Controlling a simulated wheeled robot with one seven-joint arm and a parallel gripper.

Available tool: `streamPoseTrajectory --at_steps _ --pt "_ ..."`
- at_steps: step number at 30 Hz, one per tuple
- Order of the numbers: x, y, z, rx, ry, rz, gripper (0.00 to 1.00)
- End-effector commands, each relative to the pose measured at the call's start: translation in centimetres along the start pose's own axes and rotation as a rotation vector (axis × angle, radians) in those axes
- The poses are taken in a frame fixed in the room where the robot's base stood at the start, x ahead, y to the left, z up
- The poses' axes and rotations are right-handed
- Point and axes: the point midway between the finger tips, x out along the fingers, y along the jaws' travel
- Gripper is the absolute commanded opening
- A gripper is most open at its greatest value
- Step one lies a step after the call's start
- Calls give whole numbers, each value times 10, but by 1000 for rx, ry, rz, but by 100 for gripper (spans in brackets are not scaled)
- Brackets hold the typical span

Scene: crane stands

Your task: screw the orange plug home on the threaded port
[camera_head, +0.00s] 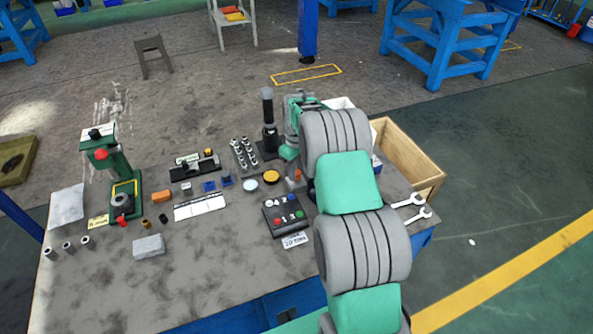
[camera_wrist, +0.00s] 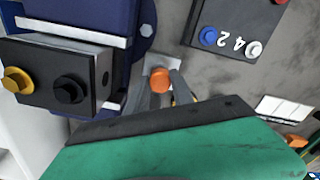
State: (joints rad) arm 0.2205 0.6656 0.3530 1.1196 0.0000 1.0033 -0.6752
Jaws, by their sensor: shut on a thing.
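The orange plug (camera_wrist: 160,79) shows in the wrist view between the two grey fingers of my gripper (camera_wrist: 161,92), which is shut on it. A small orange spot, likely the same plug (camera_head: 298,174), shows beside my arm in the head view. A pale plate (camera_wrist: 163,62) lies just beyond the plug in the wrist view. I cannot make out the threaded port, nor whether the plug touches it. To the left, a grey block (camera_wrist: 60,70) carries a yellow hex plug (camera_wrist: 17,80) and a black one (camera_wrist: 71,89), against a dark blue body (camera_wrist: 95,12).
A button box (camera_head: 285,214) stands close by on the grey table (camera_head: 210,260). Wrenches (camera_head: 410,205) lie right of my arm. A wooden crate (camera_head: 405,155) is at the table's right edge. A green stand (camera_head: 112,165) and small parts occupy the left side.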

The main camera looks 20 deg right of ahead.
Motion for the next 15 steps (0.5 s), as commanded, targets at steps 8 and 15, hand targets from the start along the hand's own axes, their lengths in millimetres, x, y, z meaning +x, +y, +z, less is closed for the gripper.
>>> streamPoseTrajectory --at_steps 8,15 --pt "0 0 0 21 0 0 0" --pt "1 0 0 395 0 0 0"
